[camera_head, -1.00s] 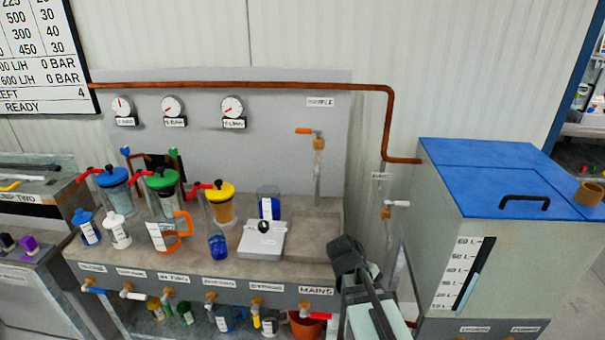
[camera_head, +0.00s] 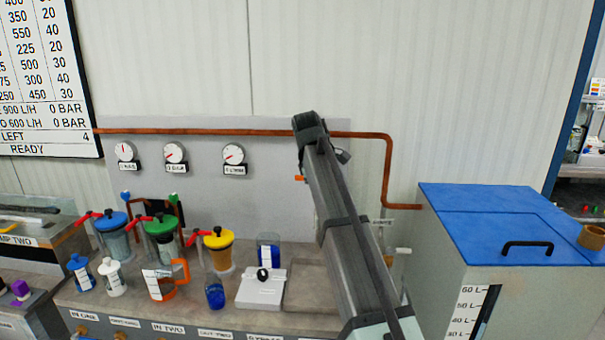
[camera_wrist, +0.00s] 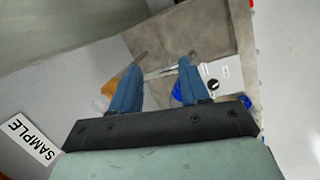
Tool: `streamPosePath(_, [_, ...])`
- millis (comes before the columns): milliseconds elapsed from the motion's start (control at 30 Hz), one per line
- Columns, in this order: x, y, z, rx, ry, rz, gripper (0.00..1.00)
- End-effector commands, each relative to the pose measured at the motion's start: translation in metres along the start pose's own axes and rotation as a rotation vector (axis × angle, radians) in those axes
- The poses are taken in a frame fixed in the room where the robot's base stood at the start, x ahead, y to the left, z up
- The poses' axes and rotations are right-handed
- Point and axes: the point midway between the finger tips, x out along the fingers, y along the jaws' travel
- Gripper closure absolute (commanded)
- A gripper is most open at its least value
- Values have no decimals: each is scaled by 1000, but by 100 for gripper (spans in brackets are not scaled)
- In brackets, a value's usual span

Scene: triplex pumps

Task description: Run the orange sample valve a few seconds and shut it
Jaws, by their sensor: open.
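The sample valve's orange handle (camera_head: 299,178) sticks out to the left from behind my arm in the head view. The valve body and its spout are hidden there by my arm. In the wrist view, an orange-brown part of the valve (camera_wrist: 108,90) shows beside the left finger, partly covered by it. The SAMPLE label (camera_wrist: 33,138) is at the lower left of that view. My gripper (camera_wrist: 165,62) is open, with its two blue fingers apart. A thin pale bar shows between the fingers; I cannot tell whether anything touches them.
The bench (camera_head: 312,288) below holds a white scale (camera_head: 262,288), an orange-handled jug (camera_head: 160,284) and several lidded pots. Three gauges (camera_head: 175,152) and a copper pipe (camera_head: 230,131) are on the back panel. A blue-lidded tank (camera_head: 480,215) stands at the right.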

Motion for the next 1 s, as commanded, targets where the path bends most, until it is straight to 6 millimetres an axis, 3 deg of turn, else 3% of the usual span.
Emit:
streamPosePath(33, [-29, 31, -17, -35, 38, -1, 55])
streamPosePath(100, [-59, 52, -31, -88, 89, -4, 55])
streamPosePath(300, [-121, 88, -55, -195, 189, -1, 55])
streamPosePath(400, [-134, 95, -60, -220, 212, 0, 55])
streamPosePath(533, [-134, 96, -62, -232, 220, 0, 55])
streamPosePath(667, [-121, 94, -64, -231, 220, -1, 55])
streamPosePath(1000, [-63, 92, -76, -230, 219, -2, 55])
